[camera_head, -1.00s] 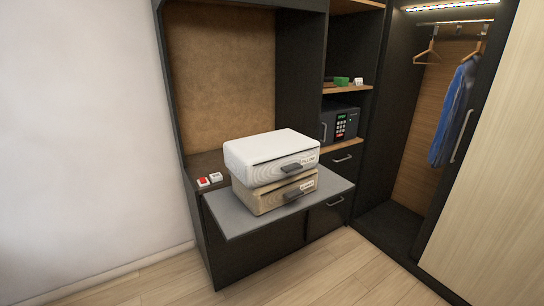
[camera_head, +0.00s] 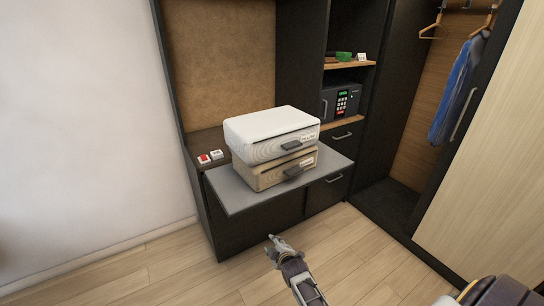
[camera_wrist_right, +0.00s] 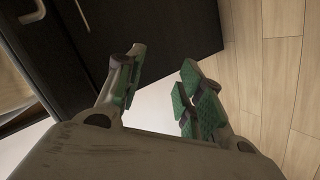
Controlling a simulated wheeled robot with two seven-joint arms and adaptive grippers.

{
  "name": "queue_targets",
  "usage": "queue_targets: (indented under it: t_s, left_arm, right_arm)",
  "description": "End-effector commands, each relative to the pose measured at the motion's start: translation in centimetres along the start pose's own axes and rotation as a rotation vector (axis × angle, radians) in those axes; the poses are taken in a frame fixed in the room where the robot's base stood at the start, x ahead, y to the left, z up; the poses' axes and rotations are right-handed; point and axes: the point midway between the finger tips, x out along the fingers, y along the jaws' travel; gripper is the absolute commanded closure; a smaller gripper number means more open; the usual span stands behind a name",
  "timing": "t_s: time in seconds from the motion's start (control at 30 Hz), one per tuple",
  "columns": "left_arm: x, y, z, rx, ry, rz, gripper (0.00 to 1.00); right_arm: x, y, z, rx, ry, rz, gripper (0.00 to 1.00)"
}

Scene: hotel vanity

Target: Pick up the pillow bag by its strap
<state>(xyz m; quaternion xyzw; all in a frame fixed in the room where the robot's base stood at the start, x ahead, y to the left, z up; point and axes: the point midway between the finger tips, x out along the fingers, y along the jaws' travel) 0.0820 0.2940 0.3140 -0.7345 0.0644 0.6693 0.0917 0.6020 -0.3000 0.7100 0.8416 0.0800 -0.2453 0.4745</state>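Two boxy zipped bags are stacked on the grey pull-out shelf (camera_head: 236,198). The upper white bag (camera_head: 268,125), with a small label that looks like the pillow one, has a dark strap (camera_head: 291,145) on its front. The lower beige bag (camera_head: 268,178) also has a dark strap (camera_head: 293,171). My right gripper (camera_head: 272,239) is below and in front of the shelf, over the floor, apart from both bags. In the right wrist view my right gripper (camera_wrist_right: 163,85) has its green-padded fingers spread with nothing between them. My left gripper is not in view.
A red-and-white item (camera_head: 203,159) and a small white item (camera_head: 216,155) lie on the counter left of the bags. A safe (camera_head: 341,100) stands at right. Hanging blue clothing (camera_head: 455,88) is in the open wardrobe. The floor (camera_head: 180,268) in front is clear.

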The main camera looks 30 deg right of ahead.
Motion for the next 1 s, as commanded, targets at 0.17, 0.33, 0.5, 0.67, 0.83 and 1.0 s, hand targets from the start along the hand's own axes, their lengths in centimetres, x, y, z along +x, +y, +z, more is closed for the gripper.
queue_targets:
  t_s: [0.17, 0.33, 0.5, 0.67, 0.83, 1.0]
  left_arm:
    - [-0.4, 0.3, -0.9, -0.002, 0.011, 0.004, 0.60]
    - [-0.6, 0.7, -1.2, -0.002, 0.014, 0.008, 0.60]
    - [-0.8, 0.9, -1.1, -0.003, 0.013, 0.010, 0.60]
    - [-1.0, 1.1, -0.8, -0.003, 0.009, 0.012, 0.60]
    - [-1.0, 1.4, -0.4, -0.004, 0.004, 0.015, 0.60]
    - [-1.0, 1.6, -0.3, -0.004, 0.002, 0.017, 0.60]
  right_arm:
    - [-2.0, 9.7, -3.2, -0.115, 0.024, 0.149, 0.62]
    - [-5.3, 18.3, -5.3, -0.229, 0.019, 0.288, 0.62]
    - [-9.4, 25.9, -6.7, -0.337, -0.010, 0.421, 0.62]
    - [-12.7, 30.5, -7.4, -0.411, -0.044, 0.505, 0.62]
    - [-14.4, 32.5, -7.6, -0.446, -0.063, 0.544, 0.62]
    - [-14.6, 32.8, -7.6, -0.451, -0.065, 0.549, 0.62]
